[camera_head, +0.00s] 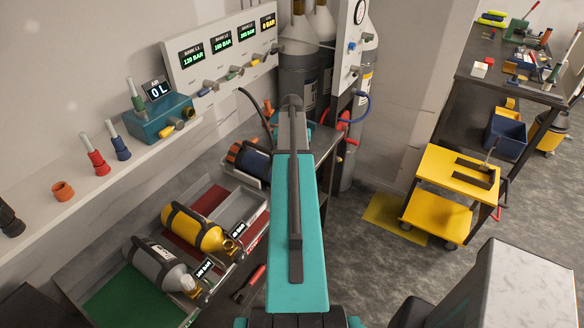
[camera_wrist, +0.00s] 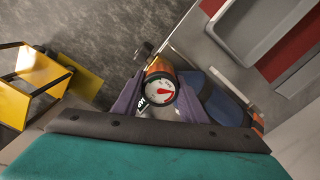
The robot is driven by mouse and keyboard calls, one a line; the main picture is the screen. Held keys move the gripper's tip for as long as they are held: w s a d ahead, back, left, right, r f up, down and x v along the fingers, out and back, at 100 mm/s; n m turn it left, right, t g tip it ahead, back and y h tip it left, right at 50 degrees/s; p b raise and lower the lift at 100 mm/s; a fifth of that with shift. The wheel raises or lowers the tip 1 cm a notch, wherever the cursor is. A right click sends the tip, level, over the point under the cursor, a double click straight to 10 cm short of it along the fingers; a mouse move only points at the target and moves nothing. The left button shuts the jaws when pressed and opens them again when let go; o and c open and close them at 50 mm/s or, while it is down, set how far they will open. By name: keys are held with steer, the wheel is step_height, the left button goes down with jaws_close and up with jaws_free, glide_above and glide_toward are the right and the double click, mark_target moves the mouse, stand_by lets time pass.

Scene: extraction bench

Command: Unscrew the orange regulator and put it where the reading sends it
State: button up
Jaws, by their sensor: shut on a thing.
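The orange regulator (camera_wrist: 158,69) shows in the wrist view, with a round white gauge that has a red part on its face. The needle's reading is too small to tell. My gripper (camera_wrist: 160,92) is shut on it, one grey-purple finger on each side. A blue cylinder (camera_wrist: 226,102) lies just beyond the right finger; whether the regulator still joins it I cannot tell. In the head view the blue cylinder (camera_head: 251,162) lies on the bench, and my arm hides the gripper and regulator. A small display beside the left finger is only partly readable.
A yellow cylinder (camera_head: 195,232) lies by a red mat (camera_head: 205,200), a grey one (camera_head: 150,262) by a green mat (camera_head: 125,300). Wall displays (camera_head: 220,42) show bar readings. The shelf holds a blue-green box (camera_head: 160,122) and nozzles. A yellow cart (camera_head: 455,175) stands right on open floor.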

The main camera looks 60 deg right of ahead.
steer(key=n, duration=0.6)
steer(key=o, duration=1.2)
steer(key=shift+n, duration=0.4)
steer(key=m, duration=1.6)
steer(key=shift+m, duration=3)
